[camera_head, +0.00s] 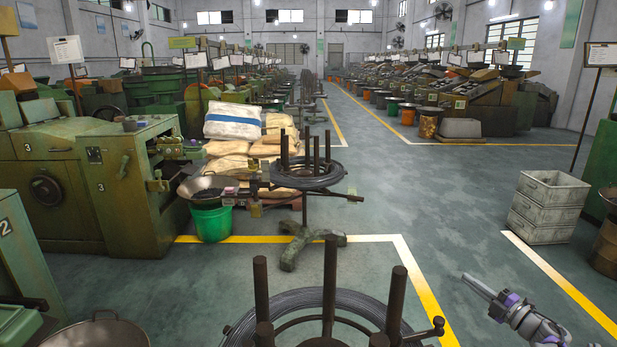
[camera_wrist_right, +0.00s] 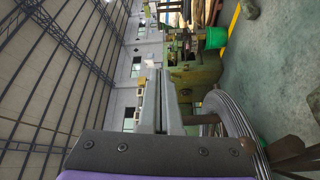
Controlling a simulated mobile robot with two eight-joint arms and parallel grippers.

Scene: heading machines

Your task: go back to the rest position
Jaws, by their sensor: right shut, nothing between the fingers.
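My right gripper (camera_head: 468,278) shows at the lower right of the head view, held above the grey-green floor. Its purple-and-grey wrist runs toward the bottom right corner. Its fingers are shut and hold nothing. In the right wrist view, the closed grey fingers (camera_wrist_right: 160,88) stick out from a dark plate in a view turned on its side. The nearest wire coil stand lies to the left of the gripper in the head view, apart from it. My left gripper is not in view.
A wire coil (camera_head: 290,300) on an upright-post stand fills the bottom centre, with a second coil (camera_head: 310,178) behind it. Green heading machines (camera_head: 100,190) line the left. Stacked grey crates (camera_head: 545,207) stand at right. The central aisle (camera_head: 420,200) is clear.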

